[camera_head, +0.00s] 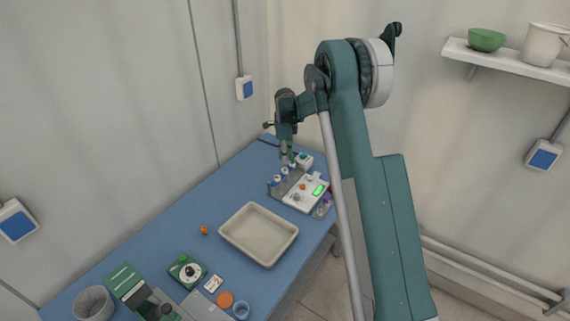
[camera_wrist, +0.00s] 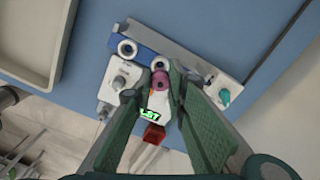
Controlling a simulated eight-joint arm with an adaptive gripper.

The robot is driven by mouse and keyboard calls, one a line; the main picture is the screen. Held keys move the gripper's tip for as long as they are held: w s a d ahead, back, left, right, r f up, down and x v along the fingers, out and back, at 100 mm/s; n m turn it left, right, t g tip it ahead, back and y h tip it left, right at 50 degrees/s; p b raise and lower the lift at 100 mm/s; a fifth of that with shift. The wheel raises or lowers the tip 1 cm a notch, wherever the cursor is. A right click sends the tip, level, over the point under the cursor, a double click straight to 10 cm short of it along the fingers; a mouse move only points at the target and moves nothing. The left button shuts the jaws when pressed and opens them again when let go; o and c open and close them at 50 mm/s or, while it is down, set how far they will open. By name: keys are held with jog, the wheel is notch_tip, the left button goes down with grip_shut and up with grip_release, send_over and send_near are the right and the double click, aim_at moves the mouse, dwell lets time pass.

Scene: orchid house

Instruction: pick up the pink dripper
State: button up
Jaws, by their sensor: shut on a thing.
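The pink dripper (camera_wrist: 162,79) shows in the wrist view between my fingertips, with its round end facing the camera. My gripper (camera_wrist: 154,88) is shut on it. The fingers cover part of it, so its lower part is hidden. In the head view my gripper (camera_head: 287,153) points down over the back end of the blue table, close above a row of small bottles. I cannot make out the dripper in the head view. Whether it is clear of the rack below cannot be told.
A blue rack with white-ringed bottles (camera_wrist: 127,48) and a white device with a green display (camera_head: 318,189) are close by. A beige tray (camera_head: 259,233) lies in front. A green-capped item (camera_wrist: 224,96) is to the right in the wrist view. The wall stands close behind.

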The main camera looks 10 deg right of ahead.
jog(key=shift+r, duration=2.75)
jog(key=shift+a, duration=0.1)
